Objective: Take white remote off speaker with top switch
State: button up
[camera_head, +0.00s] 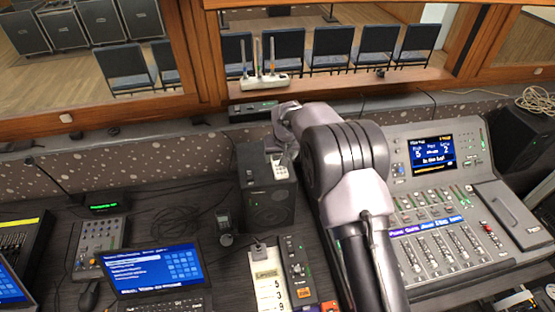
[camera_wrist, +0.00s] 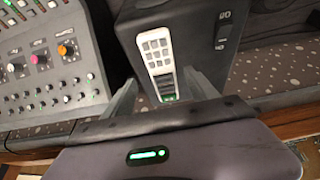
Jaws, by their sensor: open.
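My gripper (camera_wrist: 160,76) is open, with one finger on each side of the remote's near part. I cannot tell whether the fingers touch it. Small light marks, perhaps the switch (camera_wrist: 221,45), show on the speaker to the right of the remote. In the head view my gripper (camera_head: 281,152) is over the speaker (camera_head: 268,205), and my wrist and fingers partly hide the remote.
A large mixing console (camera_head: 430,225) stands right of my arm. A small mixer (camera_head: 99,245), a laptop (camera_head: 155,270) and a black handset (camera_head: 224,228) are left of the speaker. A white power strip (camera_head: 264,81) sits on the window ledge behind. A control box (camera_head: 298,268) lies in front.

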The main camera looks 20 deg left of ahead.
aim_at(278, 158)
jog(key=x, duration=0.4)
jog(key=shift+w+a, duration=0.4)
jog(key=shift+s, duration=0.1)
jog(key=c, duration=1.3)
grip_shut()
jog(key=shift+r, duration=0.15)
